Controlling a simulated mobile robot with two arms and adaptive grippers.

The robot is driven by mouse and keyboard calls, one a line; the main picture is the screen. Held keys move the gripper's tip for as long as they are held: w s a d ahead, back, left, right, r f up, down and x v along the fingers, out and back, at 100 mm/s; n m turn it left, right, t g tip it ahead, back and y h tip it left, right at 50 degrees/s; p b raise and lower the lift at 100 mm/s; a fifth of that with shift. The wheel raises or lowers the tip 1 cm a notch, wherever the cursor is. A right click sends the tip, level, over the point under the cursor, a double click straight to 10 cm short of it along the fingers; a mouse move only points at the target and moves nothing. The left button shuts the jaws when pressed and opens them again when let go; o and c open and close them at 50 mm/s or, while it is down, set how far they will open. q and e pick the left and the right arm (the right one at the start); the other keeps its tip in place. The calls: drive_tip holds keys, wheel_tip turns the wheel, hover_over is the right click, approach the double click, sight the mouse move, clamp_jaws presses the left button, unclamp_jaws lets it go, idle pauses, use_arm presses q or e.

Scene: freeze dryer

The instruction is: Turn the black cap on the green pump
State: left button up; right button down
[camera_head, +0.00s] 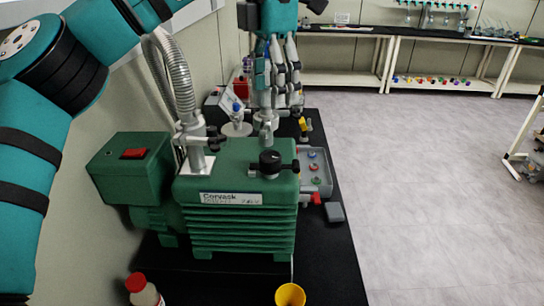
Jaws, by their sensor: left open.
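The green pump (240,205) stands on the black bench top in the middle of the view. Its black cap (270,161) sits upright on the top face, toward the right end. My left gripper (274,98), teal with grey fingers, points down above and behind the cap in the picture. It is open, empty and apart from the cap. A grey metal fitting on the pump's top overlaps its fingertips, so their exact ends are hard to make out. My right gripper is not in view.
A ribbed metal hose (178,75) rises from the pump's left side. A grey tray (316,172) stands to the right. A yellow cup (290,295) and a red-capped bottle (142,290) are in front. The floor at right is free.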

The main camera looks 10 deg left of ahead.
sight(271, 156)
use_arm(q)
wheel_tip(271, 156, down, 14)
drive_tip(key=shift+w+r, duration=0.1)
drive_tip(key=shift+c, duration=0.2)
drive_tip(key=c, duration=1.1)
